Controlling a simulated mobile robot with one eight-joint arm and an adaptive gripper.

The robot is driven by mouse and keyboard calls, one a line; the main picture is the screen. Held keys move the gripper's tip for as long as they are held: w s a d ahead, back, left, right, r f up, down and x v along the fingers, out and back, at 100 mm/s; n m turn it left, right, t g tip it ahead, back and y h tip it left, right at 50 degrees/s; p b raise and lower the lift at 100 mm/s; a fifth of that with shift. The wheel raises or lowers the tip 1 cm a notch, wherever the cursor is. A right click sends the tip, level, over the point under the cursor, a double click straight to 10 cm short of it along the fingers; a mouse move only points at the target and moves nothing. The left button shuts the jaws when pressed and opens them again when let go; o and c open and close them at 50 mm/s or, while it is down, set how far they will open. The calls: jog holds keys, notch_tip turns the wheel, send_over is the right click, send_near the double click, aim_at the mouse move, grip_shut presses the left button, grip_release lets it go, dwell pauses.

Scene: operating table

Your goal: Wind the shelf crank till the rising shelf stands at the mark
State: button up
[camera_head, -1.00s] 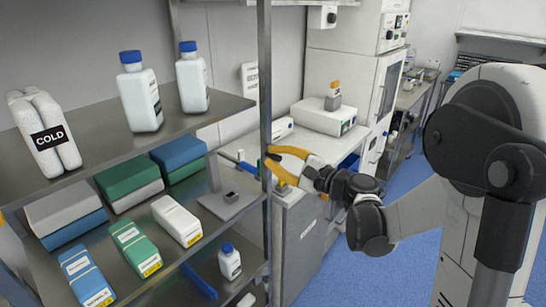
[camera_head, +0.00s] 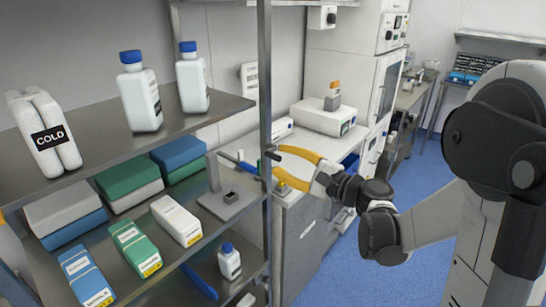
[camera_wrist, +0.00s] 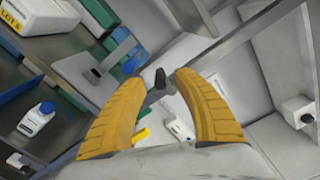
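My gripper (camera_head: 279,163) is open at the rack's right front post (camera_head: 265,110), with its two yellow fingers apart. A small dark upright knob (camera_head: 273,156), apparently the crank's handle, stands near the fingertips. In the wrist view the knob (camera_wrist: 160,78) shows between the tips of my gripper (camera_wrist: 158,76), with a gap on each side. I cannot tell whether it lies deep enough to be between the finger pads. A grey plate with an upright bar (camera_head: 213,172) sits on the middle shelf (camera_head: 200,230), left of the post. I cannot make out which shelf rises, or its mark.
White bottles with blue caps (camera_head: 140,95) and a COLD pack (camera_head: 45,135) stand on the upper shelf (camera_head: 100,155). Several cartons (camera_head: 178,220) fill the middle shelf. A grey counter (camera_head: 300,215) stands behind my gripper. Blue floor (camera_head: 400,190) is clear to the right.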

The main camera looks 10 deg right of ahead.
jog(key=v, duration=0.8)
jog(key=shift+s+d, duration=0.2)
jog(key=shift+s, duration=0.1)
jog(key=w+a+n, duration=0.2)
jog(key=w+n, duration=0.1)
jog(key=n, duration=0.4)
jog(key=w+a+n, duration=0.2)
jog(key=w+n, duration=0.1)
jog(key=n, duration=0.4)
jog(key=w+a+n, duration=0.2)
jog(key=w+n, duration=0.1)
jog(key=n, duration=0.4)
jog(key=shift+w+a+n, duration=0.25)
jog(key=shift+a+n, duration=0.05)
grip_shut()
